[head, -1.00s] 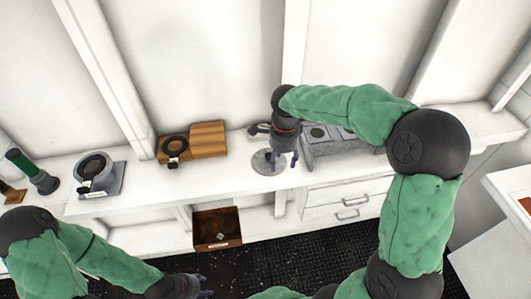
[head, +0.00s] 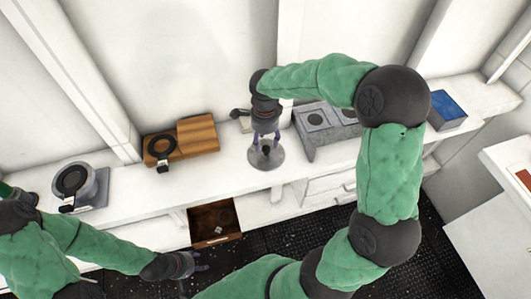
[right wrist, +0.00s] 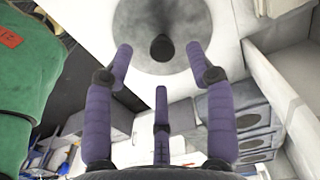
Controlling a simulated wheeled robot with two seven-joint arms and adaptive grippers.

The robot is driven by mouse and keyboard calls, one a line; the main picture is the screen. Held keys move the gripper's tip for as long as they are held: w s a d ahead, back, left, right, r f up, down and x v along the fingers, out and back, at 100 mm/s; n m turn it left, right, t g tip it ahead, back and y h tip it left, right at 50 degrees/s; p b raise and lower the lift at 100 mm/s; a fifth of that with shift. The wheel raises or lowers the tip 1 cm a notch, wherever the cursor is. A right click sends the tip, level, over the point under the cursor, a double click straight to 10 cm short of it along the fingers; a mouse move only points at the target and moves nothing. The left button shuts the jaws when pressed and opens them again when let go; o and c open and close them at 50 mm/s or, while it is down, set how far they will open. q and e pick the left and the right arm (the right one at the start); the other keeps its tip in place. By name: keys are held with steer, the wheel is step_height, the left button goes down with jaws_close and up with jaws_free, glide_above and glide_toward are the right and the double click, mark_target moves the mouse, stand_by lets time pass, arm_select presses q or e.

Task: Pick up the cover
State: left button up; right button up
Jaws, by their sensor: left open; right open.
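The cover, a round grey disc (head: 277,161) with a dark knob in its middle, lies flat on the white counter. My right gripper (head: 266,143) points down just above it, open and empty. In the right wrist view the cover (right wrist: 185,20) lies beyond the spread purple fingers, and its knob shows in line with the gap between them. The fingers do not appear to touch the knob. My left gripper (head: 203,262) is open and empty, low in front of the counter.
A grey block with round dark plates (head: 308,140) stands close right of the cover. A wooden stand with a black ring (head: 195,135) and a grey round device (head: 95,188) are to the left. A blue-topped box (head: 447,112) is far right. A brown open drawer or box (head: 212,240) sits below the counter.

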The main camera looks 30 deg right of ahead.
mark_target(266, 148)
steer(key=shift+d+f, duration=0.2)
steer(key=shift+f, duration=2.45)
jaws_close()
